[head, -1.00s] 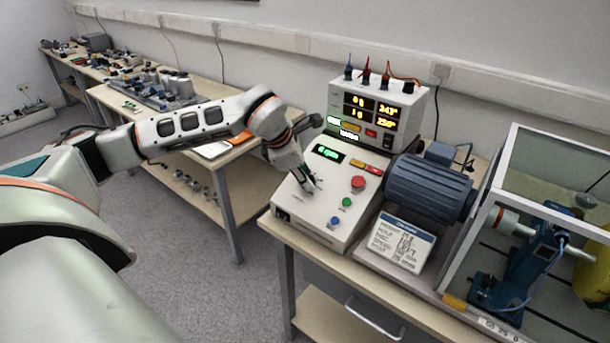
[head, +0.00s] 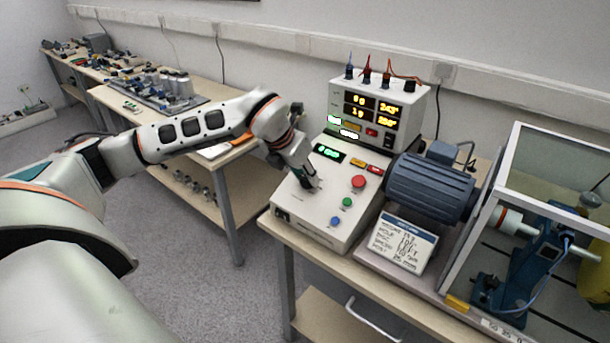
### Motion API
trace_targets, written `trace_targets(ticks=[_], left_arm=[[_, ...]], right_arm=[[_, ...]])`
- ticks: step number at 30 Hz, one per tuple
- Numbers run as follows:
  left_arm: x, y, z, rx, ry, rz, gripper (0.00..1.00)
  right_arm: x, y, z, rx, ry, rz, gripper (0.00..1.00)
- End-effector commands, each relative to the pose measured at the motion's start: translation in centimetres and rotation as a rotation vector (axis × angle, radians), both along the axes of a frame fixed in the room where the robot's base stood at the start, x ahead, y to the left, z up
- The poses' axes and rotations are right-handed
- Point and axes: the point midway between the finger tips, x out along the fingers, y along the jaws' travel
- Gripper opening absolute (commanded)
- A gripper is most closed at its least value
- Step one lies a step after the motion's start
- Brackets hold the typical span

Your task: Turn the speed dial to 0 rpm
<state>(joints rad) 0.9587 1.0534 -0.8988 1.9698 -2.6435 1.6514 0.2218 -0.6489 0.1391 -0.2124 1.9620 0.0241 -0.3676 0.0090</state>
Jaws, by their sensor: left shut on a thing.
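The white control box (head: 290,212) stands on the bench with a sloped panel. Its green speed readout (head: 328,153) is lit, but its text is too blurred to read surely. My left gripper (head: 312,186) reaches down to the panel, below the readout and left of the red button. It is shut on the speed dial, which is mostly hidden by the fingers. A red button (head: 358,182), a green button (head: 347,202) and a blue button (head: 335,221) sit to the right of and below the gripper. My right gripper is not in view.
A display unit (head: 375,110) with amber digits stands behind the panel. A blue motor (head: 430,188) and a clear-walled enclosure (head: 560,160) stand to the right. A white card (head: 402,243) leans in front of the motor. Another bench (head: 225,185) stands behind my left arm.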

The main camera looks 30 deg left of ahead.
Motion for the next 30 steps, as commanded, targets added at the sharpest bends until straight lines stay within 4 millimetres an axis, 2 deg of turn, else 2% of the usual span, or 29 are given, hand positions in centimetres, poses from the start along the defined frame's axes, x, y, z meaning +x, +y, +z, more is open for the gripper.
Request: trace_targets(ticks=[18,30], left_arm=[[0.05,0.1,0.1,-0.239,0.016,0.503,0.06],[0.03,0.19,0.1,-0.323,0.023,0.681,0.06]], right_arm=[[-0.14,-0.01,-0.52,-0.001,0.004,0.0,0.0],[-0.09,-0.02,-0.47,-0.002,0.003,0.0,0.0]])
